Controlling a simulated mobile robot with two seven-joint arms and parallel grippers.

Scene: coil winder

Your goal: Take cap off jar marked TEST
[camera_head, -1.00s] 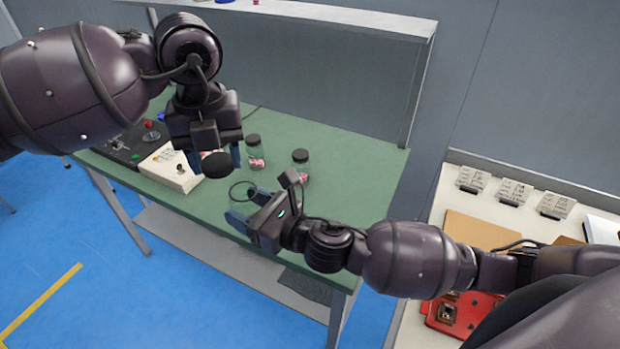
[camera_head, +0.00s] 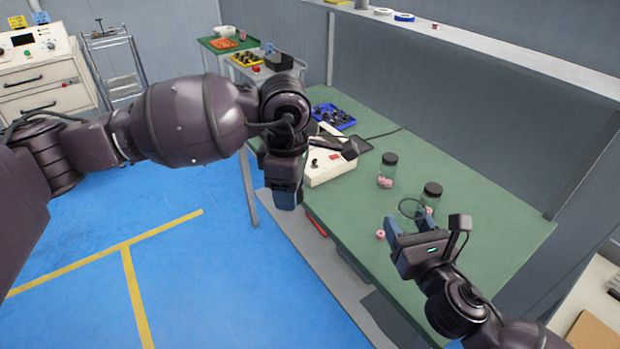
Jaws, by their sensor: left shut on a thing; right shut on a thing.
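A clear jar (camera_head: 408,210) stands uncapped at my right gripper (camera_head: 416,232), its round open rim showing. The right gripper is shut on this jar over the green table (camera_head: 480,232). No TEST marking is readable. My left gripper (camera_head: 287,196) is left of the jar, out past the table's front edge above the blue floor. It is shut on the black cap, which the gripper hides now. Two other jars with black caps, a farther one (camera_head: 387,171) and a nearer one (camera_head: 431,197), stand behind the held jar with pink pieces in them.
A pink piece (camera_head: 380,234) lies left of the held jar. A white control box (camera_head: 330,166) and a blue tray of dark parts (camera_head: 334,117) sit on the table's far left part. A shelf (camera_head: 500,45) runs above the back. The table's right part is clear.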

